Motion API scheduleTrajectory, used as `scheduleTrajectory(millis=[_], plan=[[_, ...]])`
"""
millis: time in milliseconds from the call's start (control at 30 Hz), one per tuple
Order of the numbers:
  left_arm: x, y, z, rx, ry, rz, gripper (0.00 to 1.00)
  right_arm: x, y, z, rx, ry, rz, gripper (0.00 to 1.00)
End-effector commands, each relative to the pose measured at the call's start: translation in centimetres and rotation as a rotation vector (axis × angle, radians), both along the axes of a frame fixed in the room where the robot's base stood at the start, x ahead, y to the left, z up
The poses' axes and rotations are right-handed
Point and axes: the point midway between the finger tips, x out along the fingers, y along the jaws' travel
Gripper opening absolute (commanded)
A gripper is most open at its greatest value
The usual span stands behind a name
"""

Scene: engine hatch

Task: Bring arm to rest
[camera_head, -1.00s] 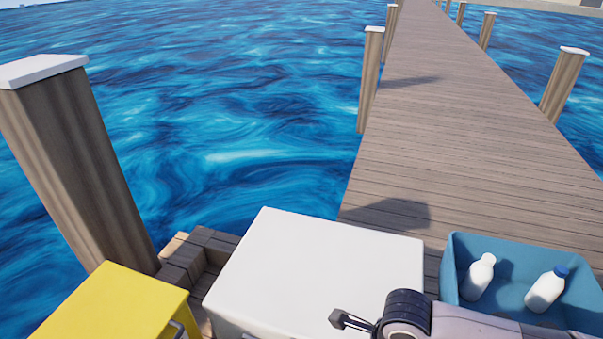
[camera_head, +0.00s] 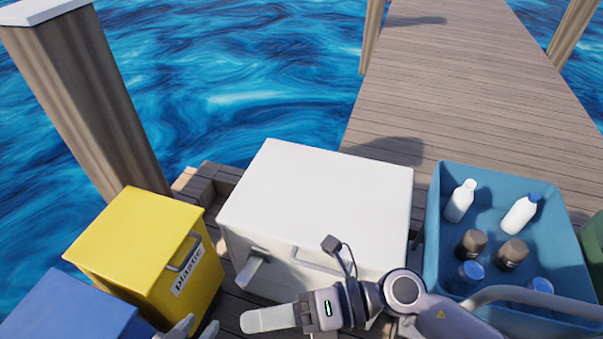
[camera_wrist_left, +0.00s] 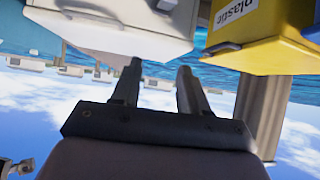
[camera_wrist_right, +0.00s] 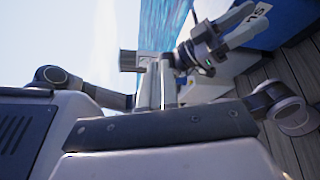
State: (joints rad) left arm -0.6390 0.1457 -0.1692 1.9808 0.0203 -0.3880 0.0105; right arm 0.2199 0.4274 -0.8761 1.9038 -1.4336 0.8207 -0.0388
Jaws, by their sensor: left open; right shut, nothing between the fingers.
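My right arm comes in from the lower right in the head view. Its gripper (camera_head: 268,318) points left in front of the white box, fingers together and nothing between them. In the right wrist view its fingers (camera_wrist_right: 155,75) also lie close together and empty. My left gripper (camera_head: 195,328) shows only as pale fingertips at the bottom edge, in front of the yellow bin. In the left wrist view its two fingers (camera_wrist_left: 160,80) are apart with nothing between them. The rest of the left arm is out of the head view. The left gripper (camera_wrist_right: 235,30) also shows in the right wrist view.
A white box (camera_head: 320,195) stands in the middle. A yellow bin (camera_head: 135,240) labelled plastic and a blue bin (camera_head: 65,310) stand left. A blue crate (camera_head: 435,225) with several bottles stands right, partly behind my right arm. The pier (camera_head: 450,110) and water lie beyond.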

Motion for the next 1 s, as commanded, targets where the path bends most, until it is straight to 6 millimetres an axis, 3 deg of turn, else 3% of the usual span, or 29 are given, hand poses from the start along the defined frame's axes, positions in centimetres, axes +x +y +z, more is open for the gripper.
scheduleTrajectory(millis=[33, 100, 200, 333, 433, 567, 700, 833, 1000], plan=[[-0.1, 0.1, 0.5, 0.003, 0.003, 0.001, 0.44, 1.0, 0.1, 2.2, 0.105, 0.114, -0.099, 0.00], [-0.1, 0.2, 0.9, 0.006, 0.004, 0.003, 0.44, 3.0, -0.6, 4.3, 0.239, 0.269, -0.241, 0.00], [-0.2, 0.4, 1.4, 0.009, 0.003, 0.004, 0.44, 6.3, -2.9, 5.7, 0.407, 0.500, -0.456, 0.00], [-0.3, 0.5, 2.1, 0.012, 0.004, 0.004, 0.44, 10.1, -7.7, 4.7, 0.586, 0.815, -0.747, 0.00], [-0.4, 0.5, 2.6, 0.013, 0.003, 0.004, 0.44, 11.6, -12.2, 1.7, 0.695, 1.068, -0.976, 0.00], [-0.5, 0.5, 3.1, 0.014, 0.004, 0.004, 0.44, 10.7, -18.0, -3.8, 0.797, 1.399, -1.266, 0.00], [-0.6, 0.5, 3.6, 0.014, 0.005, 0.005, 0.44, 7.3, -22.6, -9.3, 0.859, 1.704, -1.510, 0.00], [-0.6, 0.5, 3.9, 0.015, 0.003, 0.005, 0.44, 4.2, -24.7, -12.4, 0.883, 1.888, -1.642, 0.00], [-0.6, 0.5, 3.9, 0.015, 0.003, 0.006, 0.44, 2.6, -25.5, -13.7, 0.892, 1.974, -1.697, 0.00]])
